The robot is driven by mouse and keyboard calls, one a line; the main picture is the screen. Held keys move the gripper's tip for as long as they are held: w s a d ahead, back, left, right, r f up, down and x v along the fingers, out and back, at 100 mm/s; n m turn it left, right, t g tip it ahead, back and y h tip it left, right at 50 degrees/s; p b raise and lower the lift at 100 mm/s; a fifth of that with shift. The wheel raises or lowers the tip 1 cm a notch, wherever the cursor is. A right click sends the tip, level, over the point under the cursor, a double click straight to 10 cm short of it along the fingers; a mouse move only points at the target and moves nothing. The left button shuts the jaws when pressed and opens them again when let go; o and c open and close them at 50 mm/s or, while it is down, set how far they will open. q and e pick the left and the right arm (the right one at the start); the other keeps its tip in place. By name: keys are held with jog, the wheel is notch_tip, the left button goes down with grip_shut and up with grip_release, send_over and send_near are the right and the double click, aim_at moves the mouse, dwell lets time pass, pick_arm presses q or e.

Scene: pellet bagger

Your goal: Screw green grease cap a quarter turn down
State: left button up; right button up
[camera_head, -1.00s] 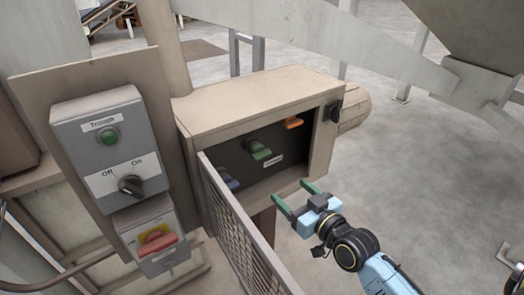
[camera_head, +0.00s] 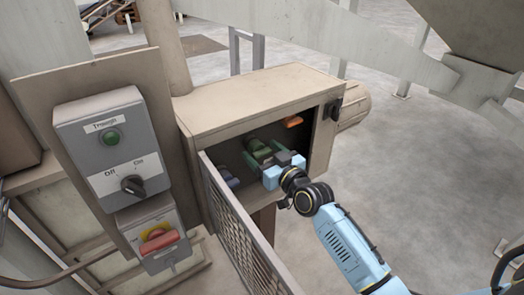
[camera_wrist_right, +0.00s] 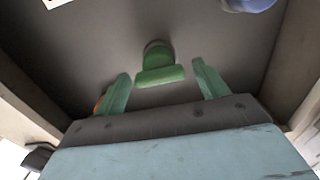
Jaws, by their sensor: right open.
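The green grease cap (camera_head: 257,147) is on the dark back panel inside an open beige box. It has a flat wing handle, and in the right wrist view the cap (camera_wrist_right: 160,70) shows ahead, between my finger lines. My right gripper (camera_head: 266,154) reaches into the box, open, with its green fingers on either side of the cap. In the right wrist view both fingers stand apart from the wing, with a gap on each side. The fingers partly cover the cap in the head view. My left gripper is in neither view.
An orange cap (camera_head: 292,122) and a blue cap (camera_head: 228,177) sit on the same panel, either side of the green one. The box (camera_head: 255,97) has walls close around my wrist. A mesh guard door (camera_head: 240,235) stands open in front at the left.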

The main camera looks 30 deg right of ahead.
jog(key=shift+w+a, duration=0.1)
jog(key=shift+w, duration=0.3)
jog(key=shift+c, duration=0.2)
jog(key=c, duration=0.9)
jog(key=shift+c, duration=0.2)
jog(key=shift+m, duration=0.3)
